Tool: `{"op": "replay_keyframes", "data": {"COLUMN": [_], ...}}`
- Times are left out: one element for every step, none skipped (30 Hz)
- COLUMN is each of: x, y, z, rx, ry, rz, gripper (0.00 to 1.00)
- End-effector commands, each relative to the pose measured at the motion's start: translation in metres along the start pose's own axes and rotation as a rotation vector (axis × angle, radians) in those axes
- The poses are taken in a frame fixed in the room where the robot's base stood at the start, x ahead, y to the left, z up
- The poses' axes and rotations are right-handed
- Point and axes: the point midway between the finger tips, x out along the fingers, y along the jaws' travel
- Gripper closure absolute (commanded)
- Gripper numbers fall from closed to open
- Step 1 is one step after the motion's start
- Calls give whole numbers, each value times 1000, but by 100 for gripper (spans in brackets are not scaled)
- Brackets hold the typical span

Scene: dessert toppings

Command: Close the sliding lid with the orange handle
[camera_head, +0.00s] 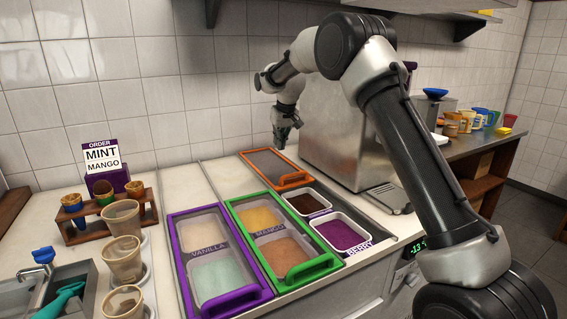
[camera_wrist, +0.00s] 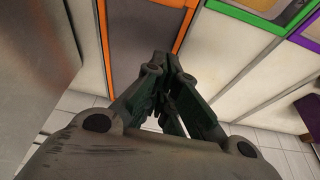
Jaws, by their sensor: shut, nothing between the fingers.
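The sliding lid with the orange frame (camera_head: 268,162) lies pushed to the back of its bay, and its orange handle (camera_head: 293,180) is at the front end. In front of it a tub of dark brown topping (camera_head: 306,202) and a tub of purple topping (camera_head: 341,235) labelled BERRY lie uncovered. My gripper (camera_head: 281,146) is shut and empty, pointing down near the lid's back end. In the wrist view my gripper fingers (camera_wrist: 163,62) overlap the orange frame (camera_wrist: 185,30) and the lid's grey panel (camera_wrist: 140,35). Whether they touch the lid I cannot tell.
The green-framed lid (camera_head: 315,272) and purple-framed lid (camera_head: 235,303) cover the neighbouring tubs to the left. A steel machine (camera_head: 325,120) stands close to the right of the orange lid. A tiled wall (camera_head: 190,75) is behind, and clear counter (camera_head: 190,187) lies to the left.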

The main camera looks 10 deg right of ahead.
Motion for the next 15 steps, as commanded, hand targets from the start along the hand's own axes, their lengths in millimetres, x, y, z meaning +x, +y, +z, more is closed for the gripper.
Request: {"op": "replay_keyframes", "data": {"x": [3,6,10,14,19,26,32,38,47,54,60,69,76,82,90], "y": [0,0,0,0,0,0,0,0,0,0,0,0,1,1,1], "z": [-1,-1,-2,-1,-1,-1,-1,-1,-1,0,0,-1,-1,-1,-1], "rx": [0,0,0,0,0,0,0,0,0,0,0,0,0,0,0], "ry": [4,6,7,6,5,4,4,5,3,3,3,4,4,3,4], "rz": [0,0,0,0,0,0,0,0,0,0,0,0,0,0,0], "gripper": [100,100,100,100,100,100,100,100,100,100,100,100,100,100,100]}}
